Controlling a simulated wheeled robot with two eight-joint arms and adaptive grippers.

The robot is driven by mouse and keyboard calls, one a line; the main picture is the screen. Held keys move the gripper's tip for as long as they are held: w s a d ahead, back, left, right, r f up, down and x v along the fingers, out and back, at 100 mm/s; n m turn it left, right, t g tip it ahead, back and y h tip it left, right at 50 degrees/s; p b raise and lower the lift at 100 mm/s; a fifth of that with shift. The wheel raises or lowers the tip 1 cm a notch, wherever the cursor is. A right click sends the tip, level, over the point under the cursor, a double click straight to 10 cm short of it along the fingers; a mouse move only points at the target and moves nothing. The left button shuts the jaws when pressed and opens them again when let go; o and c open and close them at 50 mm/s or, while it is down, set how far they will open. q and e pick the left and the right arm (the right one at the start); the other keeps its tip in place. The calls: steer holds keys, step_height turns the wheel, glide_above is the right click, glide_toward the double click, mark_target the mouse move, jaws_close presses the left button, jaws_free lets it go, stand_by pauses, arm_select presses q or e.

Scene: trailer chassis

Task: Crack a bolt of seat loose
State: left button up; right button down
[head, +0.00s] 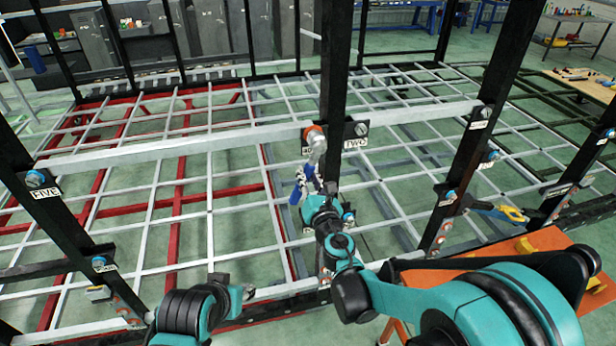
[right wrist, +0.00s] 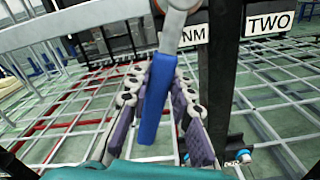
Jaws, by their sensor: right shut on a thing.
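My right gripper (head: 308,188) is shut on the blue handle of a wrench (head: 317,148), near the middle post. The blue handle also shows between the purple finger pads in the right wrist view (right wrist: 155,100). The wrench's grey shaft rises from the handle, and its head is up at an orange-red round part (head: 312,130) left of the post. A bolt there is hidden by the wrench head. A grey bolt (head: 361,129) sits right of the post above a "TWO" label (head: 355,145). My left arm is at the bottom; its gripper (head: 242,291) is small and unclear.
A black post (head: 335,85) and a pale crossbar (head: 230,138) stand close to the wrench. Bolts labelled "FIVE" (head: 35,179) and others sit on the other posts. An orange table (head: 545,240) with a yellow-handled tool (head: 500,211) nearby is at the right.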

steer(key=shift+x, duration=0.8)
stand_by(0.4)
steer(key=c, duration=2.2)
jaws_free()
jaws_close()
steer(key=shift+w+d+f+n+b, duration=0.15)
steer(key=shift+d+f+n+b, duration=0.1)
steer(key=shift+d+n+b, duration=0.45)
steer(key=shift+n, duration=0.3)
steer(key=shift+w+d+f+n+b, duration=0.1)
steer(key=shift+w+d+n+b, duration=0.15)
steer(key=shift+d+n+b, duration=0.4)
steer(key=shift+d+n, duration=0.1)
steer(key=shift+n, duration=0.25)
